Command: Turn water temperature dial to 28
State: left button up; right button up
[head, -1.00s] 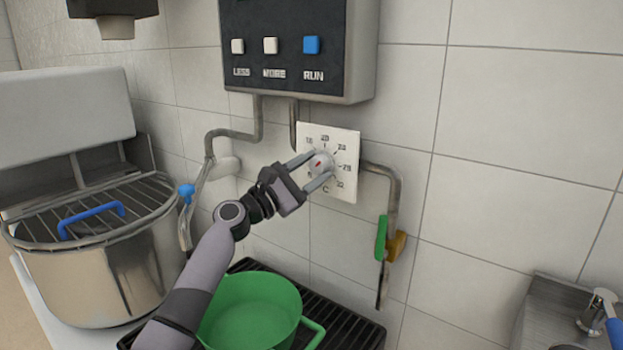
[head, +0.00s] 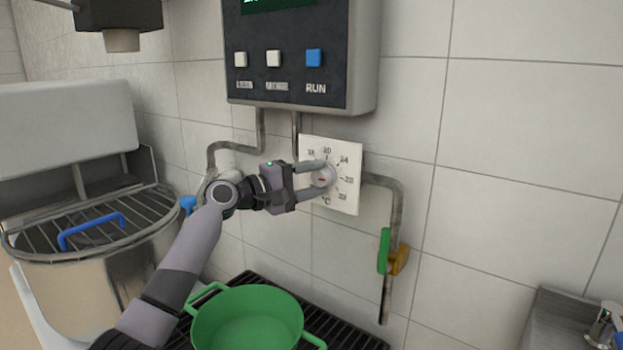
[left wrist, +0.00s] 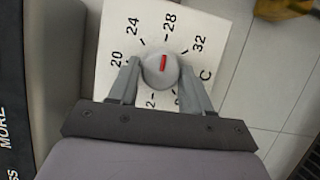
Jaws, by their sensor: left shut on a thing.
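The water temperature dial is a round grey knob (head: 323,177) with a short red mark, on a white square plate (head: 347,204) fixed to the tiled wall. Printed numbers and ticks ring the knob. My left gripper (head: 319,179) reaches it from the left, its fingers on opposite sides of the knob and shut on it. In the left wrist view the knob (left wrist: 160,70) sits between the two fingertips (left wrist: 160,78). There its red mark points up, roughly toward 28. The fingers hide part of the lower numbers. My right gripper is not in view.
A control box (head: 305,60) with LESS, MORE and RUN buttons hangs above the dial. A pipe with a green-handled valve (head: 384,250) runs on the right. A green pot (head: 247,318) stands below on a black grate (head: 345,328). A mixer bowl (head: 95,275) with a wire guard is left.

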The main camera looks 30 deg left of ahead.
pick_arm(q)
jog(key=shift+r+m, duration=0.3)
jog(key=shift+r, duration=0.05)
dwell(0.3)
jog(key=o, duration=1)
jog(key=shift+w+d, duration=0.1)
jog(key=shift+c, duration=0.2)
jog(key=shift+d+f, duration=0.1)
jog(key=shift+f, duration=0.1)
jog(key=shift+s+a+f, duration=0.1)
jog(key=shift+s+a, duration=0.25)
jog(key=v, duration=0.6)
jog(key=shift+b, duration=0.4)
jog(key=shift+s, duration=0.15)
